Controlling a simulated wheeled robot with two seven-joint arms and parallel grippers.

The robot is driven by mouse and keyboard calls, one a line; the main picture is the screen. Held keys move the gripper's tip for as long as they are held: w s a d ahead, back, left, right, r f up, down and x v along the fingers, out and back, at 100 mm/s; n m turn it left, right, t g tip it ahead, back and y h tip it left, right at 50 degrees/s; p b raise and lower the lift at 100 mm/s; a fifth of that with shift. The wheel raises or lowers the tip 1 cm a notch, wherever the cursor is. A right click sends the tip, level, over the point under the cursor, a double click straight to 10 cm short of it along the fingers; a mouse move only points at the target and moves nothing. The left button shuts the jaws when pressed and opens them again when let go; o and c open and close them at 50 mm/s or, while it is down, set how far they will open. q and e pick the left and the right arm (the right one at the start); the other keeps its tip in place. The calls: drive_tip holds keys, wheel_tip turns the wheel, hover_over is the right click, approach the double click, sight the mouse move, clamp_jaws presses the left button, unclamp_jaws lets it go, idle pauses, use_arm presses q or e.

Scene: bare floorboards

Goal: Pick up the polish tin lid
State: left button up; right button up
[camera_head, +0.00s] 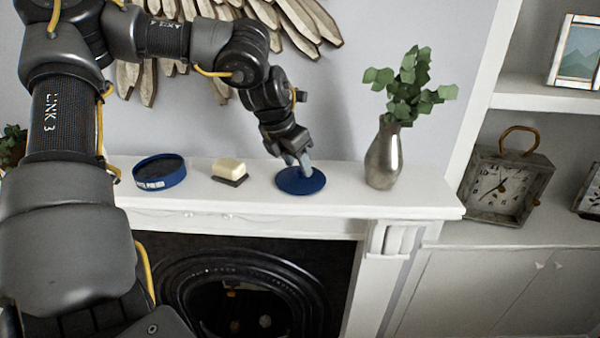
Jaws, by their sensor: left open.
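The polish tin lid (292,184) is a flat blue disc lying on the white mantelpiece (345,200). My left gripper (304,170) points down at it, with its fingertips at the lid's upper surface; I cannot tell whether they touch it. The left gripper is open, and the arm partly hides the lid's far side. The open polish tin (160,172), blue with a dark inside and white lettering, stands at the left of the mantelpiece. My right gripper is not in view.
A cream-and-dark brush or block (229,171) lies between tin and lid. A metal vase (384,156) with green leaves stands close right of the lid. Feather-like wall decoration (290,22) hangs behind. A clock (502,185) sits on the right shelf. The mantelpiece's front edge drops to a fireplace.

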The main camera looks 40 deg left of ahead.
use_arm(q)
drive_tip(key=shift+x, duration=1.05)
drive_tip(key=shift+r, duration=0.15)
drive_tip(key=shift+w+a, duration=0.1)
drive_tip(key=c, duration=0.7)
clamp_jaws()
